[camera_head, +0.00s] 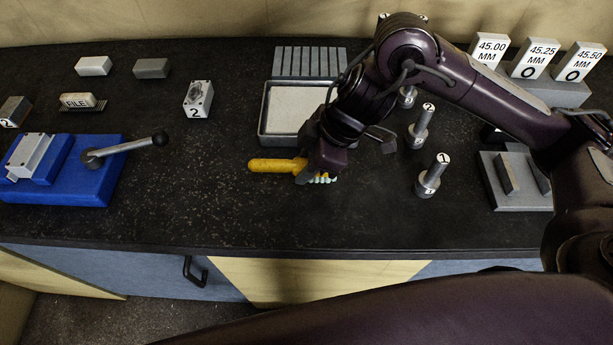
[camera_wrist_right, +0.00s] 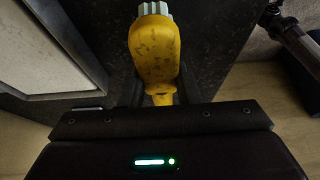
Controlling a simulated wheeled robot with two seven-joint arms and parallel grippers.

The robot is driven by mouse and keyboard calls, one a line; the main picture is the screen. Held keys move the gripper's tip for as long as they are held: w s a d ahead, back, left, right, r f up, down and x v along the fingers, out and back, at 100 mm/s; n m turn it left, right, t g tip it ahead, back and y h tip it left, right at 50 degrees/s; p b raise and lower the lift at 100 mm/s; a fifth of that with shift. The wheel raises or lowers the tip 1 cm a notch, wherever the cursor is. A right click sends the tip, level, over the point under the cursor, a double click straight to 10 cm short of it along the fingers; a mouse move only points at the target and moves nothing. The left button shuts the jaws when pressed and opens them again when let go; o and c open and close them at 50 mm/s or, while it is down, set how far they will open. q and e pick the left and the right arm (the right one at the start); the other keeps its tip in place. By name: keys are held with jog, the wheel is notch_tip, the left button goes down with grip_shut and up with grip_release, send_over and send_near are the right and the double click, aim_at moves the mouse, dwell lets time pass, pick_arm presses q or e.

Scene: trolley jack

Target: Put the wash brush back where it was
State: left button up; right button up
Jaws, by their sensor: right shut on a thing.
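The wash brush has a yellow handle (camera_head: 275,165) that points left in the head view, with pale bristles (camera_head: 322,179) on the other side of the jaws. My right gripper (camera_head: 308,168) is shut on it, just in front of the grey-rimmed tray. In the right wrist view the worn yellow brush (camera_wrist_right: 154,50) stands out from between the dark fingers (camera_wrist_right: 160,90). I cannot tell whether the brush touches the bench top. My left gripper is not in view.
The pale-floored tray (camera_head: 264,110) lies behind the gripper, with a slotted block (camera_head: 309,61) beyond it. Numbered metal posts (camera_head: 432,176) stand upright to the right. A blue vise (camera_head: 85,170) with a lever is at left. The dark bench (camera_head: 190,200) is clear left of the brush.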

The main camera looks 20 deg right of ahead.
notch_tip(320, 180, down, 4)
jog(key=shift+r+b, duration=0.1)
jog(key=shift+b, duration=0.35)
jog(key=shift+f, duration=0.25)
jog(key=shift+f, duration=0.1)
jog(key=o, duration=0.9)
